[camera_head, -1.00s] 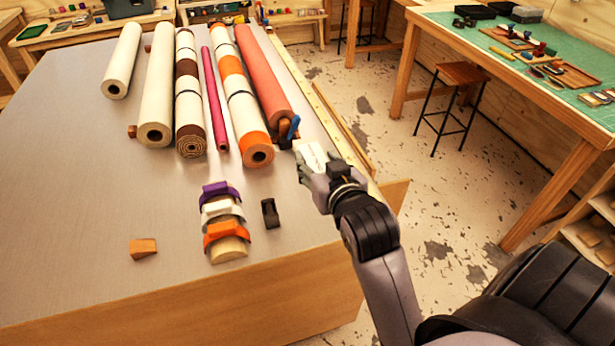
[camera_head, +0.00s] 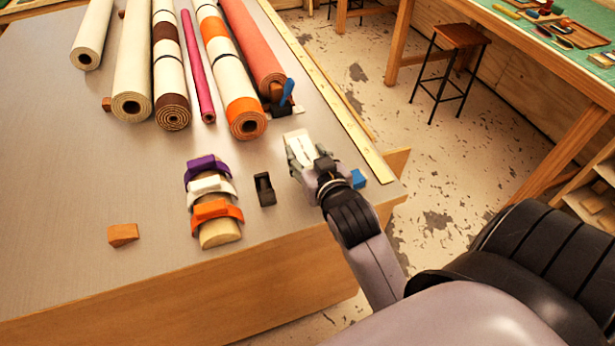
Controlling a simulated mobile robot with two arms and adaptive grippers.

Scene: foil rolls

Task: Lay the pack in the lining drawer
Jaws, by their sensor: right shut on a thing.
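The pack (camera_head: 297,142) is a small whitish block at the tip of my right gripper (camera_head: 302,156). The gripper is shut on it and holds it over the right part of the grey table; the gap below is hard to judge. A wooden piece (camera_head: 398,161) juts out at the table's right side; I cannot tell whether it is the lining drawer, and its inside is not visible. My left gripper is not in view.
Several long rolls (camera_head: 131,70) lie at the back of the table. Coloured bands on a wooden holder (camera_head: 218,210), a black tool (camera_head: 264,189) and a wooden wedge (camera_head: 123,235) lie in front. A blue item (camera_head: 358,179) shows beside my wrist. A stool (camera_head: 455,60) stands right.

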